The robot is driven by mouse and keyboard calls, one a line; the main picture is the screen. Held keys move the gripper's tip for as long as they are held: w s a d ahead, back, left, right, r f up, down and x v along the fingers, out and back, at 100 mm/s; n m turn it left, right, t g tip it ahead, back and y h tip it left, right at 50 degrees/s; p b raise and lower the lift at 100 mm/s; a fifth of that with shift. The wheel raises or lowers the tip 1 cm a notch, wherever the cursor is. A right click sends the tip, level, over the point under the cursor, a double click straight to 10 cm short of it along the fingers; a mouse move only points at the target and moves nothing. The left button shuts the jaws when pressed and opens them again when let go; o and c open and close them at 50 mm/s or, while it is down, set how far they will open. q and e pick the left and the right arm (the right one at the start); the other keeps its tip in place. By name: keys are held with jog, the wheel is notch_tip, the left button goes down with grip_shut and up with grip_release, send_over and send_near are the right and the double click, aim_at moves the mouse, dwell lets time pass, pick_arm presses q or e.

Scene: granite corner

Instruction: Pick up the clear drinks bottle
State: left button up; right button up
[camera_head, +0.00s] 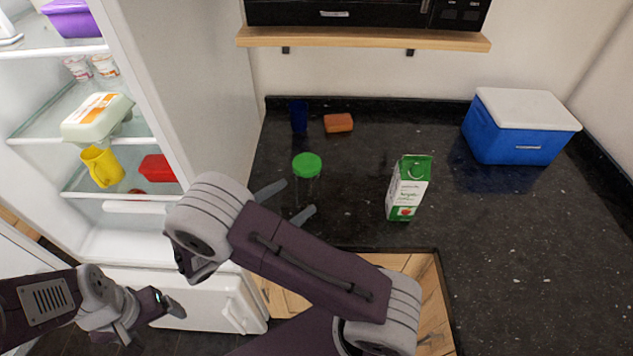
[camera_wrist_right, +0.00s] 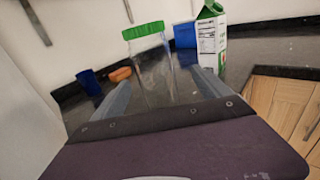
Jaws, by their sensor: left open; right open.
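The clear drinks bottle (camera_head: 305,190) has a green cap and stands upright on the dark counter, left of the milk carton. It also shows in the right wrist view (camera_wrist_right: 153,72), between the two fingers, with its see-through lower part partly hidden by my gripper. My right gripper (camera_head: 287,202) is open, its fingers reaching toward the bottle from the left. I cannot tell whether either finger touches it. My left gripper (camera_head: 158,318) is open and empty, low at the left in front of the fridge.
A green and white carton (camera_head: 408,188) stands right of the bottle. A dark blue cup (camera_head: 299,117) and an orange sponge (camera_head: 339,123) are behind it. A blue cooler (camera_head: 517,130) is at the back right. The open fridge (camera_head: 172,85) borders the left.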

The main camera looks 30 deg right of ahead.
aim_at(316, 165)
jog(key=shift+w+d+f+t, duration=0.1)
jog(key=shift+w+d+t, duration=0.25)
jog(key=shift+d, duration=0.2)
jog(key=shift+d+r, duration=0.2)
jog(key=shift+r, duration=0.05)
jog(key=p+x, duration=0.2)
jog(key=x, duration=0.5)
jog(key=shift+w+d, duration=0.25)
jog(key=shift+d, duration=0.1)
jog(key=shift+r, duration=0.1)
jog(key=c, duration=1.9)
jog(key=shift+o, duration=0.2)
notch_tip(316, 165, up, 4)
jog(key=shift+r, duration=0.1)
pick_arm(q)
notch_tip(316, 165, up, 8)
jog(key=p, duration=0.6)
jog(key=shift+w+d+f, duration=0.15)
jog(key=shift+d, duration=0.15)
jog(key=c, duration=0.7)
grip_shut()
pick_arm(e)
jog(key=s+d+r, duration=0.4)
jog(key=s+r, duration=0.2)
jog(key=s, duration=0.4)
jog(key=shift+s+d+r, duration=0.25)
jog(key=shift+d+r, duration=0.15)
